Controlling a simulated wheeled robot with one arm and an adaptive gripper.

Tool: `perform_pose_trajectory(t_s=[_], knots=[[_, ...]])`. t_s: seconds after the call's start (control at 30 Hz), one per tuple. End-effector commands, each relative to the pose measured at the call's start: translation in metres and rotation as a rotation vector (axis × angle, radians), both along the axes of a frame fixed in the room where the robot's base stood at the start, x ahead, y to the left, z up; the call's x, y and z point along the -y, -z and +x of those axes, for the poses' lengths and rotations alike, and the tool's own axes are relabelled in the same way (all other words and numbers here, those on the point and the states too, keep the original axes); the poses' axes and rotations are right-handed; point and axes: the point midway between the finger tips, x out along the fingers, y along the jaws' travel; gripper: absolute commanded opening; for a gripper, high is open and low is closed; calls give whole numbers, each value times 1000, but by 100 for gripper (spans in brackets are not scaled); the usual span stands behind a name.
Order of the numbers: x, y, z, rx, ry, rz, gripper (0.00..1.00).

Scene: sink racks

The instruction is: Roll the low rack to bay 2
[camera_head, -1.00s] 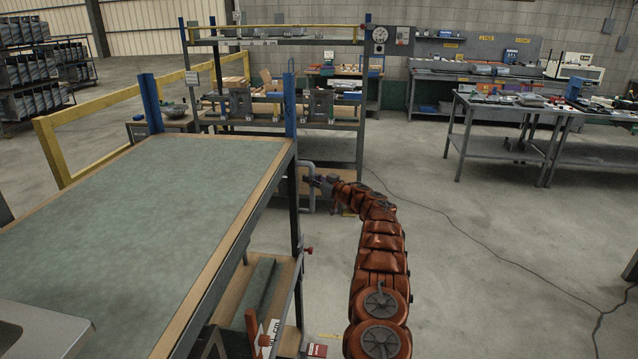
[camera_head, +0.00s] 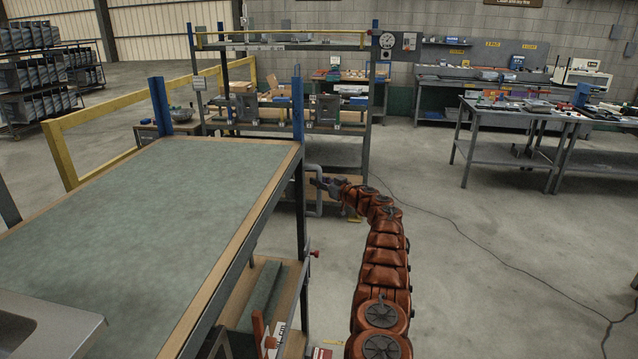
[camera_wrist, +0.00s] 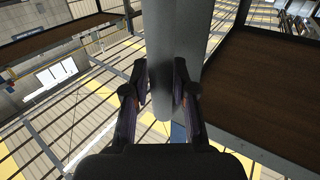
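The low rack has a grey-green top (camera_head: 150,225) with a wooden rim, blue-tipped corner posts and a wooden lower shelf. It fills the left of the head view. A bent grey pipe handle (camera_head: 313,171) stands out at its far right end. My gripper (camera_head: 322,186) is at this handle. In the wrist view my gripper's two fingers (camera_wrist: 161,90) lie against both sides of the grey bar (camera_wrist: 172,35) and appear closed on it. The bar hides part of the view between the fingers. I cannot make out a bay 2 marking.
A taller rack (camera_head: 283,46) stands just beyond the low rack. A yellow rail (camera_head: 62,155) runs along the left. Grey tables (camera_head: 508,150) stand at the right.

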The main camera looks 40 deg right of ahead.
Motion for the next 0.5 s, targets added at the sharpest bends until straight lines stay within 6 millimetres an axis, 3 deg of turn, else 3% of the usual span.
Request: perform_pose_trajectory(t_s=[0.17, 0.5], knots=[[-1, 2, 0, -2, -1, 1, 47], [-1, 4, 0, -4, -3, 2, 48]])
